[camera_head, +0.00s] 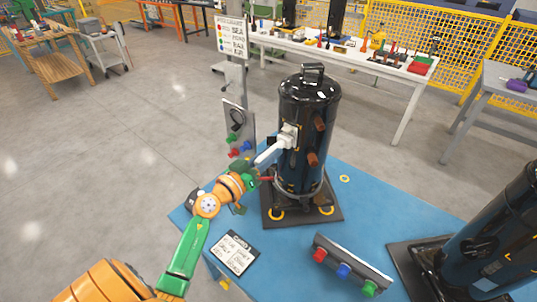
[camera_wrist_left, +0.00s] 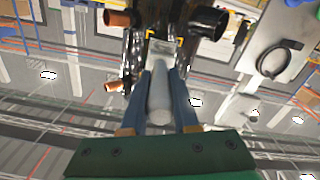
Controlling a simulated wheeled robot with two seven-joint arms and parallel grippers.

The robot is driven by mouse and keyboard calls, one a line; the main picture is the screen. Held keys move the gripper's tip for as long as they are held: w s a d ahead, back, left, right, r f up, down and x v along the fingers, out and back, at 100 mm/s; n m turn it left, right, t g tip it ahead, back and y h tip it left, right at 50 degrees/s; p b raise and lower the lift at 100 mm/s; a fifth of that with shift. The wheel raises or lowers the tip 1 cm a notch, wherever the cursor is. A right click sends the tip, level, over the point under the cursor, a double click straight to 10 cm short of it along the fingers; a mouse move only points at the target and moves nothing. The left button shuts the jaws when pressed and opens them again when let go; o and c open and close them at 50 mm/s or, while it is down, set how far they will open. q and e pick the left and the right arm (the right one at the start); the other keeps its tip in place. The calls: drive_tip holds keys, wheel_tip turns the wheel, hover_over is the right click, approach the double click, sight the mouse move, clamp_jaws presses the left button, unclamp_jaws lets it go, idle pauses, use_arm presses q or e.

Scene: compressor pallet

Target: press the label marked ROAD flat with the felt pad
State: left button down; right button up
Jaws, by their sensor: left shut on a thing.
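A tall black compressor (camera_head: 308,110) stands upright on a dark base on the blue table. My left gripper (camera_head: 257,172) is at its left side, shut on the pale handle of the felt pad (camera_head: 268,156). In the left wrist view the handle (camera_wrist_left: 159,95) lies between the blue fingers of the gripper (camera_wrist_left: 162,75). The white head end (camera_head: 288,137) is up against the compressor's side or very close to it; I cannot tell if it touches. Yellow corner marks (camera_wrist_left: 180,38) show around a pale patch there. The label's print is not readable. My right gripper is not in view.
A second black compressor (camera_head: 500,245) stands at the right. The blue table (camera_head: 375,205) carries a lettered card (camera_head: 233,252) and a bar with red, blue and green knobs (camera_head: 350,268). A post with a sign (camera_head: 233,38) and panel (camera_head: 238,128) stands behind left.

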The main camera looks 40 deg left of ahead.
use_arm(q)
drive_tip(key=shift+w, duration=0.35)
idle(0.3)
drive_tip(key=shift+r, duration=0.1)
drive_tip(key=shift+s+p, duration=0.6)
drive_tip(key=shift+p, duration=0.05)
drive_tip(key=shift+s+a+p, duration=0.1)
drive_tip(key=shift+s+p, duration=0.2)
drive_tip(key=shift+s, duration=0.85)
drive_tip(key=shift+w+f+b, duration=0.35)
drive_tip(key=shift+w+f, duration=0.7)
drive_tip(key=shift+w, duration=0.3)
drive_tip(key=shift+w, duration=0.4)
